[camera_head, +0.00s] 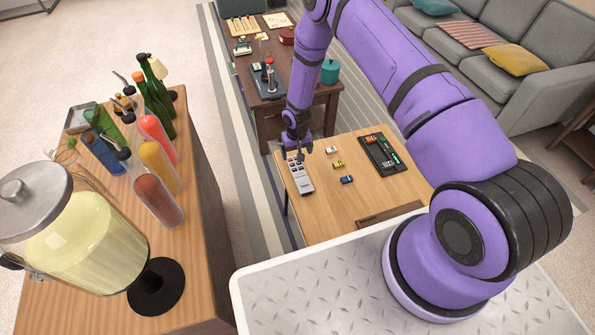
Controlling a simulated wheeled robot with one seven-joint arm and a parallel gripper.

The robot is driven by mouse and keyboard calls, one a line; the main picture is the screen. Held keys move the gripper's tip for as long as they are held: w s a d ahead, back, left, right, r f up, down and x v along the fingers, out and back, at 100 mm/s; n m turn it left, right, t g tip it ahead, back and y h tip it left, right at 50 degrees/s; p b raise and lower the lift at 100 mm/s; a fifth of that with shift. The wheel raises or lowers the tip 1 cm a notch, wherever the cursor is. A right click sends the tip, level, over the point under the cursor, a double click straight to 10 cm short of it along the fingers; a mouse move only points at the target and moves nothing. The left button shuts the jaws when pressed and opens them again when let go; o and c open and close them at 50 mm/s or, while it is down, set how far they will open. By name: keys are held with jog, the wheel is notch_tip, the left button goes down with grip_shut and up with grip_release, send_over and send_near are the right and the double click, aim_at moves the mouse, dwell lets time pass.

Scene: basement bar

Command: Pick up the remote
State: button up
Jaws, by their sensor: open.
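The remote (301,178) is a light grey handset with small buttons, some of them coloured at its far end. It lies flat on the wooden table (330,218), near the table's left edge. My gripper (297,151) points down over the far end of the remote. Its fingers are apart and nothing shows between them. They partly cover the remote's far end. I cannot tell whether the fingertips touch the remote or hover just above it.
Several toy cars, one yellow (338,164), lie right of the remote. A dark tray (372,142) sits farther right. A darker table (322,94) with clutter stands behind. Bottles and a drink dispenser (85,240) crowd the left counter (195,290). A grey sofa (535,45) stands back right.

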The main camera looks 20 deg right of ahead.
aim_at(297, 168)
jog(key=shift+s+d+f, duration=0.1)
jog(key=shift+s+f, duration=0.05)
jog(key=shift+f, duration=4.95)
jog(key=c, duration=1.1)
jog(key=shift+r, duration=0.2)
